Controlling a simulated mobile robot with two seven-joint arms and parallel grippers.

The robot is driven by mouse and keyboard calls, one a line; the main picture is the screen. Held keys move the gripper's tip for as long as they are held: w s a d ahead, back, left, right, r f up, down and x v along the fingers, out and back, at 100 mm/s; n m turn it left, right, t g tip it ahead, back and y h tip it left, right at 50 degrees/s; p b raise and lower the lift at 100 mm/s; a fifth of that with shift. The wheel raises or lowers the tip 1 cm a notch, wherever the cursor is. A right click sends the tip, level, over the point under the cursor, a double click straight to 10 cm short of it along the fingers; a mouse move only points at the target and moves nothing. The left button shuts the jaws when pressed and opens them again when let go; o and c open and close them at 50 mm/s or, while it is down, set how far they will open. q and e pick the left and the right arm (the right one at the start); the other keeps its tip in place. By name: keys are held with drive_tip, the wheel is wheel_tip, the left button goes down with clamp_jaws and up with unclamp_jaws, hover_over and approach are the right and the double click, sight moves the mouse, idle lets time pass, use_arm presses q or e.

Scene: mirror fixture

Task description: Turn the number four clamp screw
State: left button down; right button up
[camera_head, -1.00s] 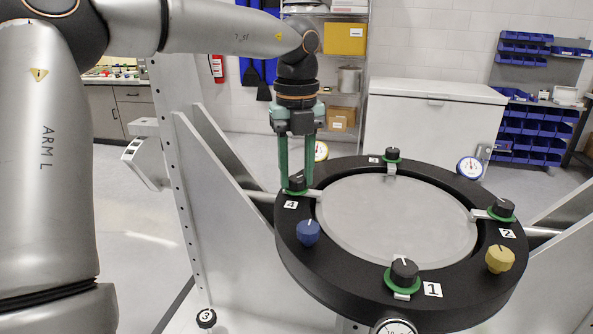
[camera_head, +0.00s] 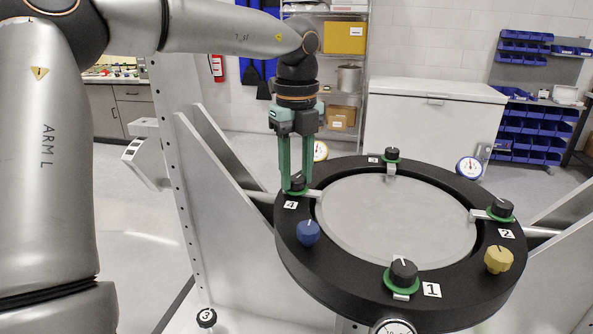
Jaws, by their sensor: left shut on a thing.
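The number four clamp screw (camera_head: 297,184) is a black knob on a green base, on the left of the black ring (camera_head: 342,284), above a white label marked 4 (camera_head: 290,205). My left gripper (camera_head: 296,185) points straight down from above, its green fingers shut on this knob. The fingers hide part of the knob. The ring surrounds a grey round mirror disc (camera_head: 400,222). My right gripper is not in view.
Similar clamp screws stand at label 1 (camera_head: 403,273), label 2 (camera_head: 501,209) and the far rim (camera_head: 392,155). A blue knob (camera_head: 308,232) sits close to the gripper, and a yellow knob (camera_head: 499,259) at right. A grey support plate (camera_head: 222,200) rises left of the ring.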

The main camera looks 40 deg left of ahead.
sight(296, 178)
use_arm(q)
drive_tip(key=c, duration=0.5)
unclamp_jaws()
wheel_tip(296, 178, up, 13)
drive_tip(key=p, duration=0.2)
drive_tip(key=shift+f, duration=0.2)
